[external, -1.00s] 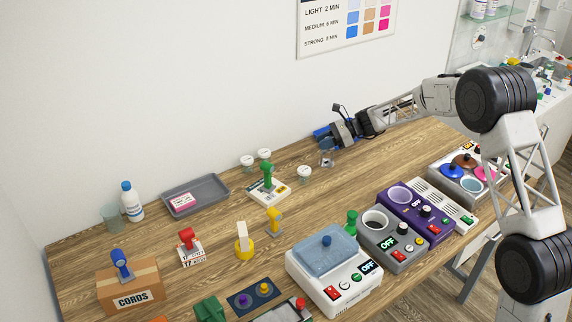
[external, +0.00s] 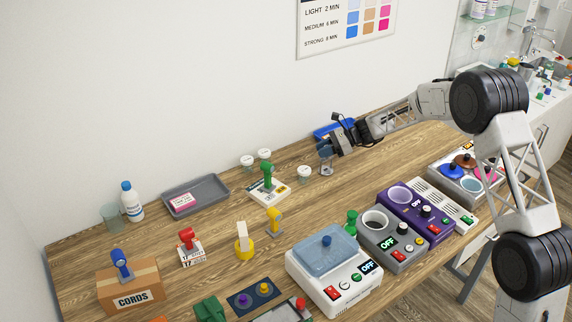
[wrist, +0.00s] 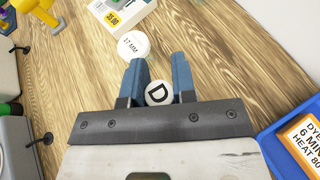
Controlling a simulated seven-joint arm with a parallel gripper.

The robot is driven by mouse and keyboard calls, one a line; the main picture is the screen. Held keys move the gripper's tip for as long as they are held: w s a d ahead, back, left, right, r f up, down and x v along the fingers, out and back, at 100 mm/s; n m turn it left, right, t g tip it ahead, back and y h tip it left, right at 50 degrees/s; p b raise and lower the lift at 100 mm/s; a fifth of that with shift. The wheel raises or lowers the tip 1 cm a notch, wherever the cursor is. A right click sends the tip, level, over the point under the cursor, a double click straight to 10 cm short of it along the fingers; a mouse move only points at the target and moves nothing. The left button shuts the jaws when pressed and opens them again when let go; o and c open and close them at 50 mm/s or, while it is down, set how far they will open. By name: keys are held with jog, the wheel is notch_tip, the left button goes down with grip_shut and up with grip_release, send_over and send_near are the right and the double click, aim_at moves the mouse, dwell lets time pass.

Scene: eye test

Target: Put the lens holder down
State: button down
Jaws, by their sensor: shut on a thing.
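My gripper (external: 325,151) is at the back of the wooden table and points down. Its blue fingers are shut on the lens holder (external: 326,168), a small clear-grey piece showing just below the fingertips in the external view. In the wrist view, a white round top marked "D" (wrist: 158,93) sits between the two fingers (wrist: 158,68). The lower part of the holder is hidden there. I cannot tell whether the holder touches the table.
A blue tray (external: 322,133) lies just behind my gripper; its label reads "DYE" and "6 MIN" in the wrist view (wrist: 265,134). A white-lidded jar (external: 305,175) marked "17 MM" (wrist: 133,46) stands close to the left. Bare wood lies in front.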

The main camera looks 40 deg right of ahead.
jog(key=shift+f, duration=0.15)
jog(key=c, duration=0.9)
grip_release()
jog(key=shift+d+r, duration=0.15)
jog(key=shift+r, duration=0.1)
jog(key=v, duration=1.1)
jog(key=shift+s+d+r, duration=0.15)
jog(key=shift+d, duration=0.1)
